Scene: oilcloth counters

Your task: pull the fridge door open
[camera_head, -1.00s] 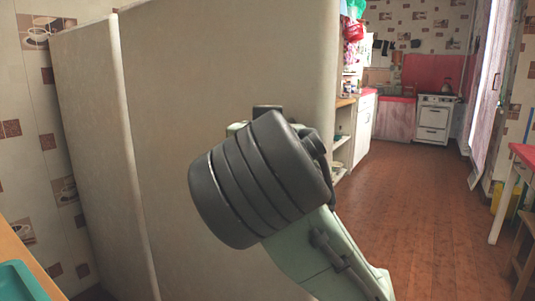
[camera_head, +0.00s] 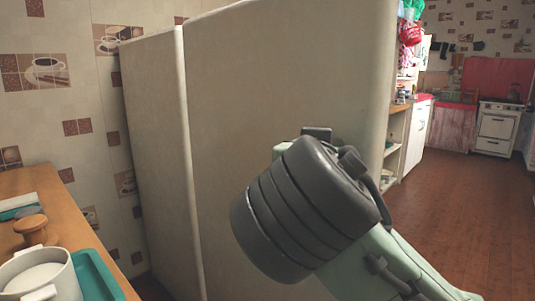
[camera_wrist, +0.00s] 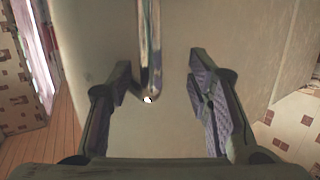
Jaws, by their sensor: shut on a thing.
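The fridge (camera_head: 285,80) is a tall cream block left of centre in the head view, with a vertical seam splitting a narrow left face from a wide right face. My gripper (camera_wrist: 160,65) is at the fridge door (camera_wrist: 225,35) in the wrist view. The shiny metal handle (camera_wrist: 150,45) runs down between its two fingers, nearer the left one, and its lower end shows. In the head view my wrist hides the fingers and handle. I cannot tell whether the door stands ajar.
A wooden counter (camera_head: 30,185) at the left holds a white pot (camera_head: 65,278), a teal tray (camera_head: 98,275) and a wooden knob-like object (camera_head: 32,228). Shelves (camera_head: 393,140) stand beyond the fridge. A white stove (camera_head: 495,128) is far right. The brown floor (camera_head: 460,200) there is clear.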

